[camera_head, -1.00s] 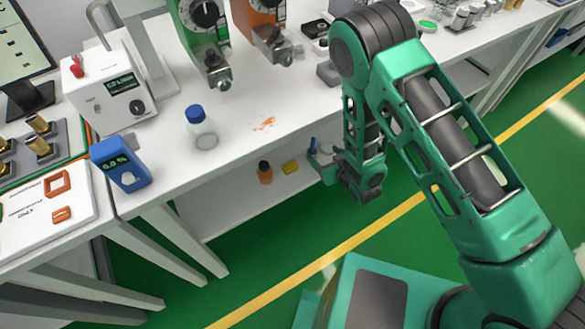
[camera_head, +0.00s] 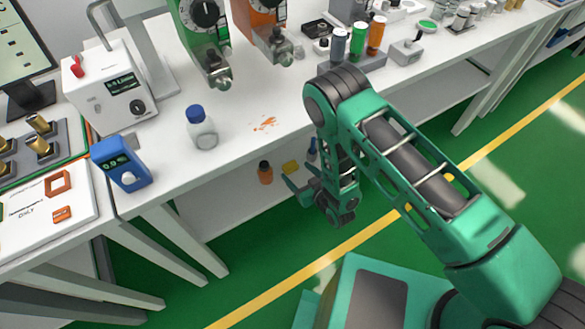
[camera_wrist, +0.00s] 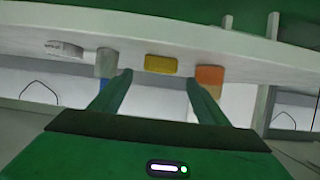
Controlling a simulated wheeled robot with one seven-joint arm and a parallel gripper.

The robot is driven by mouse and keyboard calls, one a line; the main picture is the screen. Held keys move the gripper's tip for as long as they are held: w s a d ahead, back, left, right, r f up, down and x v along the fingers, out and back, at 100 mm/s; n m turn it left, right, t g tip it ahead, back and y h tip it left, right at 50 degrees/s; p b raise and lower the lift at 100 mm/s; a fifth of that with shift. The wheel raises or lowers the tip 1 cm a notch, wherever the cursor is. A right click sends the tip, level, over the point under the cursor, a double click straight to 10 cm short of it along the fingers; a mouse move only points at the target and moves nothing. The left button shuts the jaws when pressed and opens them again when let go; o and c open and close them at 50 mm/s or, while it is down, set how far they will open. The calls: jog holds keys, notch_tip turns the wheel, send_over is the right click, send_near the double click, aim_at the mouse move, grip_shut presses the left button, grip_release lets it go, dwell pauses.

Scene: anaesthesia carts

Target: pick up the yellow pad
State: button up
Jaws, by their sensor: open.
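The yellow pad (camera_head: 290,168) lies on the low shelf under the workbench, between an orange bottle and a blue item. In the wrist view the pad (camera_wrist: 161,64) is a small yellow block, centred between the two fingers and a little beyond their tips. My gripper (camera_wrist: 159,78) is open and empty, with its green fingers pointing towards the pad and apart from it. In the head view my gripper (camera_head: 298,180) is low beside the shelf, just right of and below the pad, partly hidden by my own arm.
The orange bottle (camera_head: 265,172) stands left of the pad; it is close to the right finger in the wrist view (camera_wrist: 210,76). The blue item (camera_head: 312,148) is on the other side, near the left finger. The white benchtop (camera_head: 240,135) overhangs the shelf (camera_head: 225,205).

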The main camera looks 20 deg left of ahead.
aim_at(293, 168)
jog(key=x, duration=0.5)
jog(key=shift+d+f, duration=0.15)
jog(key=shift+f, duration=0.1)
jog(key=c, duration=1.2)
jog(key=shift+r, duration=0.1)
